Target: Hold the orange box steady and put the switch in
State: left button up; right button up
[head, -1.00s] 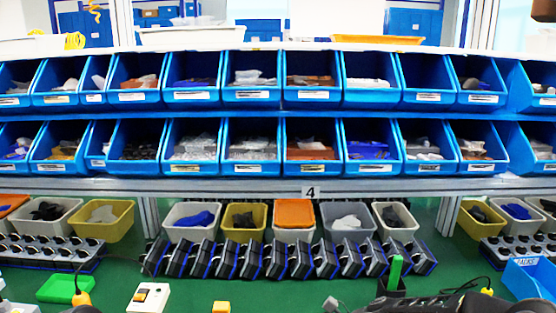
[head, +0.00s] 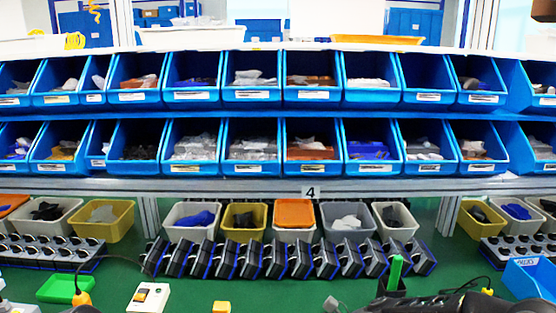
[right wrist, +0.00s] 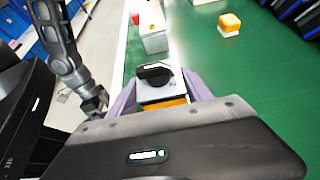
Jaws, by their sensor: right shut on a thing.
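My right gripper (right wrist: 160,88) is shut on the switch (right wrist: 156,72), which has a black rotary knob on a light grey plate. An orange part shows just below that plate, and I cannot tell whether it belongs to the switch. The small orange box (head: 221,307) stands on the green table near the front edge. It also shows in the right wrist view (right wrist: 230,24), apart from my gripper. My left gripper (right wrist: 95,102) appears beside the table edge in the right wrist view, small and dark, its jaws unclear. In the head view, my grippers are not clearly visible.
A white box with a button (head: 148,297) stands left of the orange box. A green block (head: 62,289) lies further left. A row of dark switch units (head: 290,260) and several bins line the back. A blue bin (head: 530,280) is at the right.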

jog(key=shift+r, duration=0.15)
jog(key=shift+r+p, duration=2.55)
jog(key=shift+r, duration=0.4)
jog(key=shift+r+p, duration=1.15)
jog(key=shift+r, duration=0.3)
